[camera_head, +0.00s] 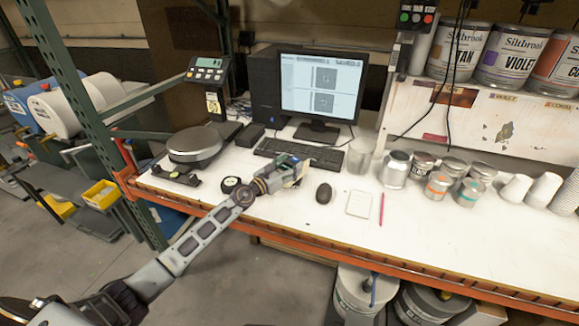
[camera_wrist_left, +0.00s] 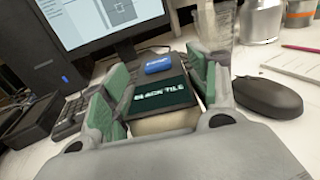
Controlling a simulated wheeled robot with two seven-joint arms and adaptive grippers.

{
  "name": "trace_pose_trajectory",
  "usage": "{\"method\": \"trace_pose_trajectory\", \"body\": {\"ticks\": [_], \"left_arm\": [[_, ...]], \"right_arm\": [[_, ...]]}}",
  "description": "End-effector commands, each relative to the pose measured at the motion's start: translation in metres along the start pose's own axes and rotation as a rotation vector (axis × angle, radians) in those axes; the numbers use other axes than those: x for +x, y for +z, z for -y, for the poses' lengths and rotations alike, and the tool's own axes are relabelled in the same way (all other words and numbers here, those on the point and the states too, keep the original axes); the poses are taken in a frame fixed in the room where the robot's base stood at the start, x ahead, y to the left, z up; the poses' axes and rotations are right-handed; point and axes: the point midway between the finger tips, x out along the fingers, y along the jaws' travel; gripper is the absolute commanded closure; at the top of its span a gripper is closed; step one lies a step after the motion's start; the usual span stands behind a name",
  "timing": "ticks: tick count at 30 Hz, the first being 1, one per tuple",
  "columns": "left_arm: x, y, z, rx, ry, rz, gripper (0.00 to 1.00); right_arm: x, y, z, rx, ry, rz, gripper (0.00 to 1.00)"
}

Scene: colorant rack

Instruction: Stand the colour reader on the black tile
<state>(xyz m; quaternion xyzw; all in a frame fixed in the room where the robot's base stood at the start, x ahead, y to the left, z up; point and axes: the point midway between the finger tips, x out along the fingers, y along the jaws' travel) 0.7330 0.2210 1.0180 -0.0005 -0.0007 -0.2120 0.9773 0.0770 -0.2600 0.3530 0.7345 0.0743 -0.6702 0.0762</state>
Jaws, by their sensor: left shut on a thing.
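The colour reader, a dark-topped device, has a dark green screen reading "BLACK TILE" and a blue button; it shows in the left wrist view (camera_wrist_left: 160,98) and in the head view (camera_head: 284,159). My left gripper (camera_head: 293,172) is shut on it, with a green-padded finger on each side in the left wrist view (camera_wrist_left: 160,92). The reader is over the bench in front of the keyboard; its underside is hidden. I cannot make out the black tile for sure. A low dark holder (camera_head: 178,176) stands left of the gripper, in front of the round scale.
A small black round thing (camera_head: 230,184) lies beside my left arm. A mouse (camera_head: 324,193), notepad (camera_head: 359,203) and pink pencil (camera_head: 381,208) lie to the right. A keyboard (camera_head: 299,154) and monitor (camera_head: 320,88) are behind. Cans and cups fill the right side.

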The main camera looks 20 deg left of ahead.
Motion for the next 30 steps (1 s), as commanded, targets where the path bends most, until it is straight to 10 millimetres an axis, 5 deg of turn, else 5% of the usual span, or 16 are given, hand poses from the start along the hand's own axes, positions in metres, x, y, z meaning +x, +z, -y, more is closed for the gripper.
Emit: {"method": "trace_pose_trajectory", "body": {"ticks": [2,3,8,30], "left_arm": [[0.000,0.000,0.000,0.001,0.001,0.004,0.93],[0.000,-0.002,0.000,0.000,0.000,0.000,0.38],[0.000,-0.002,0.000,0.000,0.000,0.000,0.17],[-0.011,0.000,-0.001,0.001,0.001,-0.001,0.16]], "right_arm": [[0.002,0.000,0.000,0.000,0.000,0.000,1.00],[0.002,0.000,0.000,0.000,0.000,0.000,1.00],[0.002,0.000,-0.001,0.000,0.001,0.000,1.00],[-0.001,0.001,-0.006,-0.003,0.006,0.001,1.00]]}}
